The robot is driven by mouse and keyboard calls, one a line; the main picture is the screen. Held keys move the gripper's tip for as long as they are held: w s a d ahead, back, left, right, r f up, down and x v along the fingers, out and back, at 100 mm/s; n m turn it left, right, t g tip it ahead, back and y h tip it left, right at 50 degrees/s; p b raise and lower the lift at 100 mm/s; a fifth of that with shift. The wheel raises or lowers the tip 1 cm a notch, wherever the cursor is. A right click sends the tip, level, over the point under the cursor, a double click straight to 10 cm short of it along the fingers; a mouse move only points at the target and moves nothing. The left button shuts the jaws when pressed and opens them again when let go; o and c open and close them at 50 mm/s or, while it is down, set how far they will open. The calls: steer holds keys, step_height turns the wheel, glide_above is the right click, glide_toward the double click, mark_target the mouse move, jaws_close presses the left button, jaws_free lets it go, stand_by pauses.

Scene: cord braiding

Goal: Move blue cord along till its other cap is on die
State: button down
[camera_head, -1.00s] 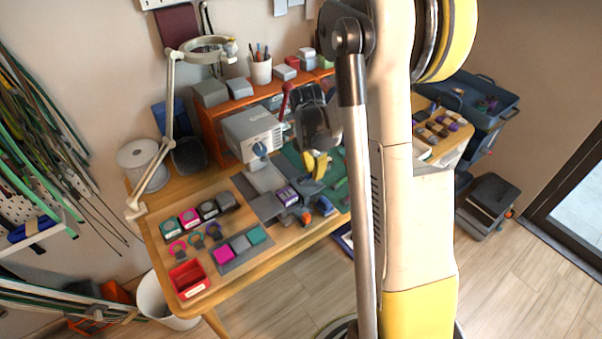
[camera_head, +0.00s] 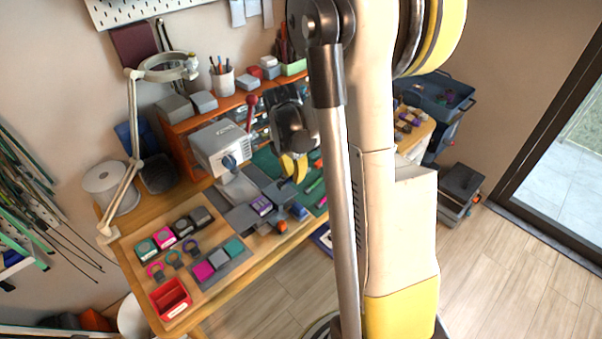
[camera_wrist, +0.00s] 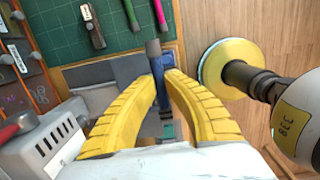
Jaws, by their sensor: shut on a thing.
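My gripper (camera_wrist: 157,78) has its two yellow fingers closed around a blue cord piece (camera_wrist: 160,88) in the wrist view. A dark grey-blue cap (camera_wrist: 153,48) sticks out past the fingertips; the other end is hidden between the fingers. In the head view my gripper (camera_head: 293,167) hangs over the workbench, right of the grey press (camera_head: 222,148); the cord is too small to make out there. The press body also shows at the lower left of the wrist view (camera_wrist: 50,140). I cannot make out the die clearly; the press's lower part is partly hidden.
A green cutting mat (camera_head: 267,163) with tools lies behind and beside my gripper. A red bin (camera_head: 170,298) is at the front left. A magnifier lamp (camera_head: 133,150) rises at the left.

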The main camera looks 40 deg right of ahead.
steer(key=w+a, duration=0.5)
steer(key=a, duration=0.6)
steer(key=shift+w+a+b, duration=0.15)
steer(key=shift+a+b, duration=0.2)
stand_by(0.4)
steer(key=shift+w+a, duration=0.55)
steer(key=shift+w, duration=0.1)
stand_by(1.2)
steer(key=c, duration=1.5)
jaws_free()
steer(key=shift+r, duration=0.15)
steer(key=r, duration=0.4)
steer(key=a+r, duration=0.1)
steer(key=r, duration=0.6)
steer(key=shift+a+r, duration=0.25)
steer(key=shift+r, duration=0.1)
